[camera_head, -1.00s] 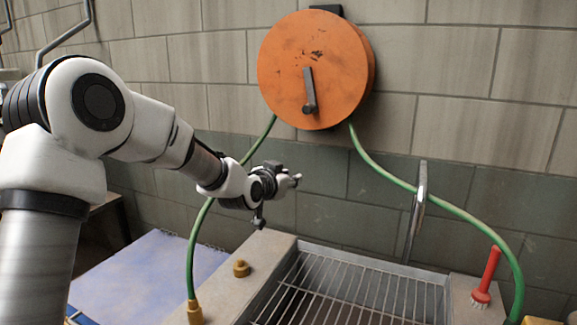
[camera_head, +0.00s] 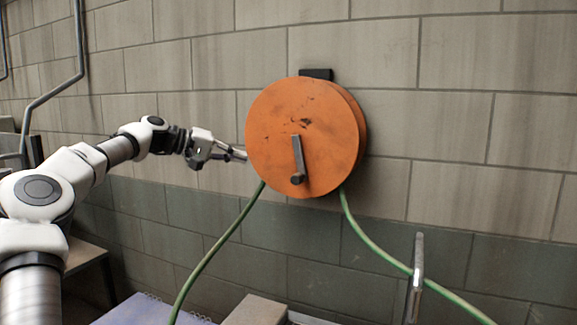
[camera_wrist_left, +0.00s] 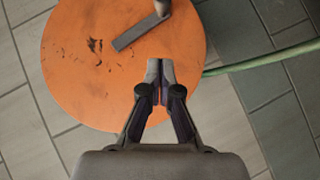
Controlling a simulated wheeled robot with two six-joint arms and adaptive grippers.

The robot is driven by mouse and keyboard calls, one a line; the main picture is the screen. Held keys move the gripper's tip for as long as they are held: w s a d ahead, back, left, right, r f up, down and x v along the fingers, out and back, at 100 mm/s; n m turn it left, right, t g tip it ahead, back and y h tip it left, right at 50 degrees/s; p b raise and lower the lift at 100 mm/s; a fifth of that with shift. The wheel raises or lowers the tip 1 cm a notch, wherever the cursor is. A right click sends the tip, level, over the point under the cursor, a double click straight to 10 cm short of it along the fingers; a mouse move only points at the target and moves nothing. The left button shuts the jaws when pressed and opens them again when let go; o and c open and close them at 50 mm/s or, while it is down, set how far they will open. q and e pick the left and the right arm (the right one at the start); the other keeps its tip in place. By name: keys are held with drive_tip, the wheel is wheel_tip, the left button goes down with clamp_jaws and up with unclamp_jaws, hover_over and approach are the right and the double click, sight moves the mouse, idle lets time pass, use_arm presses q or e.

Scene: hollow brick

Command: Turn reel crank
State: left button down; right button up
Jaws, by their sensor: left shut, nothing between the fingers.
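An orange round reel (camera_head: 280,140) hangs on the block wall from a black bracket (camera_head: 316,74). Its grey crank (camera_head: 297,155) hangs down from the reel's centre, with a round knob (camera_head: 297,179) at the lower end. My left gripper (camera_head: 243,154) is beside the reel's left edge in the head view, shut and empty. In the left wrist view its closed fingertips (camera_wrist_left: 159,66) appear over the orange face (camera_wrist_left: 100,70), apart from the crank arm (camera_wrist_left: 138,33). The crank knob is cut off by the top edge there. My right gripper is not in view.
A green hose (camera_head: 222,245) runs down from the reel's left, and another length (camera_head: 372,246) runs down to the right past an upright metal piece (camera_head: 415,275). Metal pipes (camera_head: 80,45) run along the left wall.

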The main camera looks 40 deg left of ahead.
use_arm(q)
drive_tip(key=p, duration=0.4)
approach(296, 159)
wheel_tip(296, 159, down, 4)
drive_tip(key=w, duration=0.2)
drive_tip(key=d, duration=0.1)
drive_tip(key=d+f, duration=0.1)
drive_tip(key=d, duration=0.1)
drive_tip(key=shift+w+d+f, duration=0.3)
drive_tip(key=shift+d+f, duration=0.05)
drive_tip(key=shift+f, duration=0.05)
drive_tip(key=shift+w+f, duration=0.1)
